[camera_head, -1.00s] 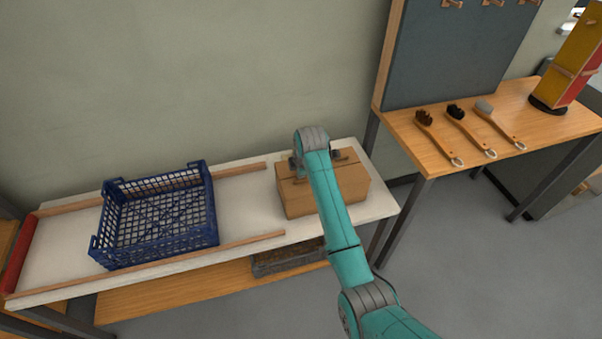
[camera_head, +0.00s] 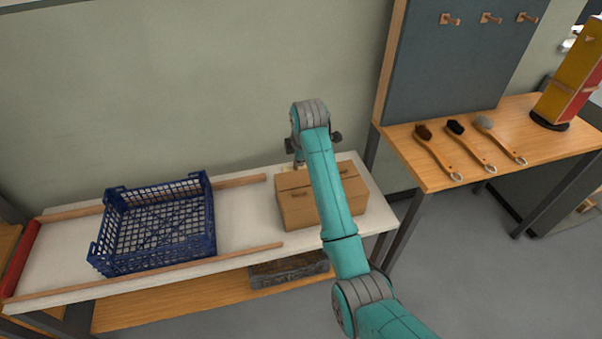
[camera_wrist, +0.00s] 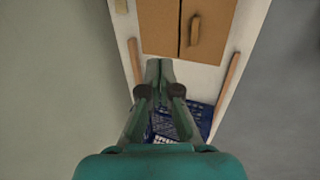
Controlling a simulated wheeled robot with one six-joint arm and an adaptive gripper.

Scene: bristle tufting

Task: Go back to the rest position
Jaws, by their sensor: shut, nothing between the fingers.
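My gripper shows in the wrist view (camera_wrist: 159,68) with its two fingertips together and nothing between them.
A blue crate (camera_head: 160,262) stands on the white bench (camera_head: 240,205) between wooden rails. Several brushes, one of them a brush (camera_head: 438,150), lie on the wooden table (camera_head: 415,165) at right. A dark pegboard (camera_head: 450,65) stands behind them. A dark tray (camera_head: 285,271) sits on the lower shelf.

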